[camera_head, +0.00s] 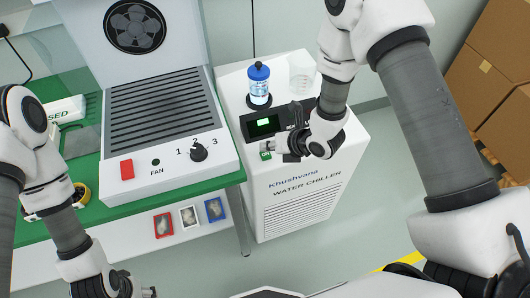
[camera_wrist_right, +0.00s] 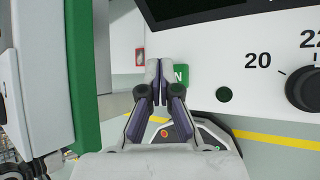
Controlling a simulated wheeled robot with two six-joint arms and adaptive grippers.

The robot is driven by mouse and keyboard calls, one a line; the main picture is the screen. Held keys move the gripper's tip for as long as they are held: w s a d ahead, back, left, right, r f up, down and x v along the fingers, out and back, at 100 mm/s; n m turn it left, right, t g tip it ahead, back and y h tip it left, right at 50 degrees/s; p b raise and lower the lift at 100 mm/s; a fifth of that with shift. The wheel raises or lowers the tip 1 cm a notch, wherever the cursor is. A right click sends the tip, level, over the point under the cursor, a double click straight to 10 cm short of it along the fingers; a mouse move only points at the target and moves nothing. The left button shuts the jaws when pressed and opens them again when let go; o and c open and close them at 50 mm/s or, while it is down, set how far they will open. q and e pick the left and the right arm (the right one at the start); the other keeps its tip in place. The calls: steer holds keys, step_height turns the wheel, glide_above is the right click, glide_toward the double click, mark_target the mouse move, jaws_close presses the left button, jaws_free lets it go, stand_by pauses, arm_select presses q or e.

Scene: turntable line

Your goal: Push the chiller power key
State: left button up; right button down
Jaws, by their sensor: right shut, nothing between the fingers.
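The white water chiller (camera_head: 300,205) stands right of the green bench, with a dark display on its control panel. Its green power key (camera_wrist_right: 181,73) is on the panel face in the right wrist view, partly hidden behind my fingers. It also shows in the head view (camera_head: 265,154). My right gripper (camera_wrist_right: 158,68) is shut and empty, with its fingertips over the left part of the key. I cannot tell whether they touch it. My left gripper (camera_head: 148,292) is low at the bottom edge of the head view, partly cut off.
A blue-capped bottle (camera_head: 259,86) and a clear beaker (camera_head: 301,72) stand on the chiller top. A dial (camera_wrist_right: 304,88) is right of the key. A fan unit (camera_head: 165,120) stands on the green bench (camera_head: 88,218). Cardboard boxes (camera_head: 490,80) are at the right.

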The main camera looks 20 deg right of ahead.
mark_target(268, 155)
steer(key=shift+f, duration=0.1)
stand_by(0.3)
steer(key=shift+f+b, duration=0.35)
steer(key=shift+b, duration=0.15)
steer(key=shift+f+b, duration=0.35)
stand_by(0.4)
steer(key=shift+r+p, duration=0.45)
steer(key=shift+r, duration=0.4)
step_height(268, 155, up, 6)
steer(key=p, duration=0.3)
steer(key=shift+p, duration=0.4)
